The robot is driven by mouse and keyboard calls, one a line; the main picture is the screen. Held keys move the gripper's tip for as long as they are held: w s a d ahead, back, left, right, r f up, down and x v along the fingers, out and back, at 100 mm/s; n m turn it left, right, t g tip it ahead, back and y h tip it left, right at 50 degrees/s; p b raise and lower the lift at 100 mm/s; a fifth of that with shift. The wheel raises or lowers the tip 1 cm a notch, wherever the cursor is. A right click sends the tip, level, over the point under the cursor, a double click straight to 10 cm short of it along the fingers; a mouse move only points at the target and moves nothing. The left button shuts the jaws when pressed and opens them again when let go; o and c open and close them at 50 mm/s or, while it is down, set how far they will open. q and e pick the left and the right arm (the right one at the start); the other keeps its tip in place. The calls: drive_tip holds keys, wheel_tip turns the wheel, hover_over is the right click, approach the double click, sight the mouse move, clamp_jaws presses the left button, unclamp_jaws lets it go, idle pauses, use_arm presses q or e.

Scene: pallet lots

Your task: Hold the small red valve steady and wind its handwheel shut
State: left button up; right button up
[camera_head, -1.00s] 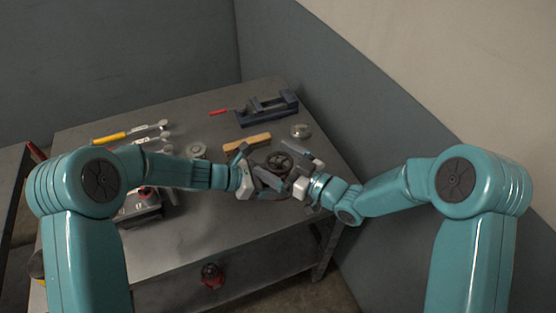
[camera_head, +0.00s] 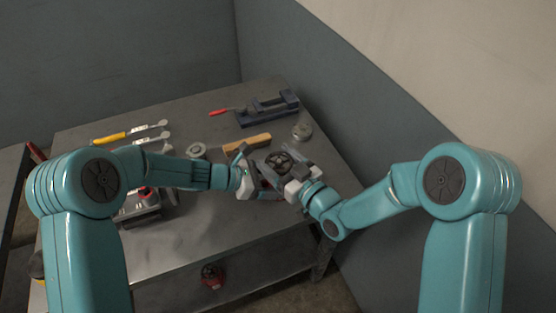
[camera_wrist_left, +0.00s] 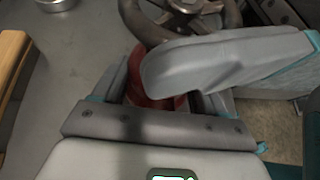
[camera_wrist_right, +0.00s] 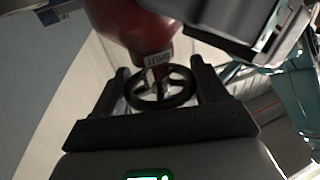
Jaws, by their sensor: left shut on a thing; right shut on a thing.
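The small red valve's dark spoked handwheel (camera_head: 279,161) shows between my grippers over the right part of the bench. Its red body (camera_wrist_left: 158,88) is partly hidden behind a finger in the left wrist view. My left gripper (camera_head: 256,178) is shut on the valve body. My right gripper (camera_head: 291,172) is shut on the handwheel, which shows between its two fingers in the right wrist view (camera_wrist_right: 162,90). There the red body (camera_wrist_right: 135,28) lies beyond the wheel, with a small pale lettered tag (camera_wrist_right: 158,60) between them. The grip contacts are mostly hidden in the head view.
A blue vise (camera_head: 268,108) with a red handle stands at the back of the bench (camera_head: 200,240). A wooden-backed piece (camera_head: 247,143), round metal pieces (camera_head: 197,150) (camera_head: 302,131) and a yellow-handled tool (camera_head: 110,138) lie around. A grey-and-red item (camera_head: 140,205) sits left. The front middle is clear.

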sight(283, 173)
drive_tip(key=m+t+h, duration=0.2)
drive_tip(key=m+h, duration=0.1)
drive_tip(key=h, duration=0.1)
drive_tip(key=shift+a+t, duration=0.1)
drive_tip(key=shift+t, duration=0.2)
drive_tip(key=shift+m+t+h, duration=0.5)
drive_tip(key=shift+m+h, duration=0.5)
drive_tip(key=shift+h, duration=0.5)
drive_tip(key=shift+d, duration=0.2)
drive_tip(key=o, duration=1.1)
drive_tip(key=v, duration=0.7)
drive_tip(key=shift+s, duration=0.25)
